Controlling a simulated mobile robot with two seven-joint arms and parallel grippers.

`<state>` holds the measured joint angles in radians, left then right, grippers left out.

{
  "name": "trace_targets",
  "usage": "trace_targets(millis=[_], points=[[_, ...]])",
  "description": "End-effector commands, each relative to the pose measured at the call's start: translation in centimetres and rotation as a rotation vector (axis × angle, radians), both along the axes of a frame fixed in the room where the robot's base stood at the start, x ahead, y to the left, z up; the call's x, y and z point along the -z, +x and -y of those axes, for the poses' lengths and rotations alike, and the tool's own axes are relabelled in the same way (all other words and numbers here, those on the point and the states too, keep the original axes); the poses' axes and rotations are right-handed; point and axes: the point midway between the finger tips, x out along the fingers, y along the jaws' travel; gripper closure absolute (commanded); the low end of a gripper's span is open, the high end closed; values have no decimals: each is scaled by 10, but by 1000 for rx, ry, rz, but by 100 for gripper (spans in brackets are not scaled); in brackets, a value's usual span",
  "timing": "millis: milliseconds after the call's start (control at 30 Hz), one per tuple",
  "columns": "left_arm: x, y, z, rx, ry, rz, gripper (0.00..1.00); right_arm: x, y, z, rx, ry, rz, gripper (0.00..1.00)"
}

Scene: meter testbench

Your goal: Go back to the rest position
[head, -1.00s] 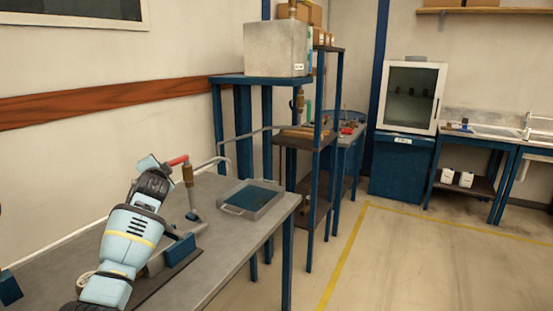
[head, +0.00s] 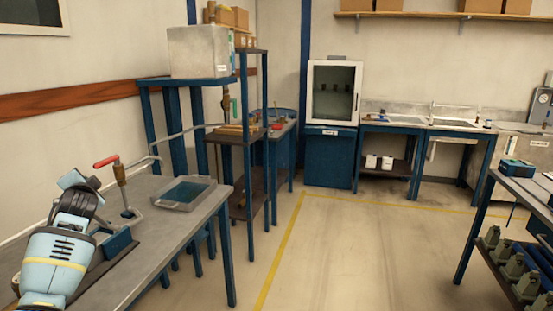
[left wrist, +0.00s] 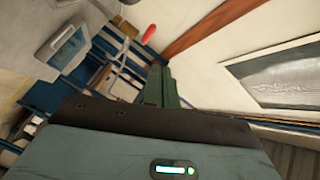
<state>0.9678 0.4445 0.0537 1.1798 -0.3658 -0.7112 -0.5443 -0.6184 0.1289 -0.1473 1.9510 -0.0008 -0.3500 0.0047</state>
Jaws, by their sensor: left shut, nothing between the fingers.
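My left arm (head: 55,255) reaches up from the lower left of the head view, over the near end of the grey bench. Its gripper is hard to make out there. In the left wrist view the dark green fingers of my left gripper (left wrist: 157,82) are together, with nothing between them. A red-handled valve (head: 106,160) on a brass and grey pipe stands on the bench just right of the arm, apart from it. The red handle also shows beyond the fingers in the left wrist view (left wrist: 149,34). My right gripper is not in view.
A shallow grey tray (head: 205,197) lies on the bench. Behind it is a blue stand with a metal tank (head: 197,52). A white cabinet (head: 333,92) and sinks line the back wall. Another bench (head: 525,190) stands at right. The floor between is clear.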

Motion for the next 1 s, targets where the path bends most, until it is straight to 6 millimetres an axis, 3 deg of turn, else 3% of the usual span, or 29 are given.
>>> trace_targets(millis=[100, 367, 567, 767, 1000], points=[[0, 0, 0, 0, 0, 0, 100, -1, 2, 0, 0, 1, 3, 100], [92, -9, 49, 98, -58, -44, 100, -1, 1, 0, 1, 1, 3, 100], [180, -36, 100, 189, -143, -89, 100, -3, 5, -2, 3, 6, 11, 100], [279, -92, 164, 288, -286, -142, 100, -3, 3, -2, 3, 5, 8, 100], [374, -190, 238, 362, -509, -207, 100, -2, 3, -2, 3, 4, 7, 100]])
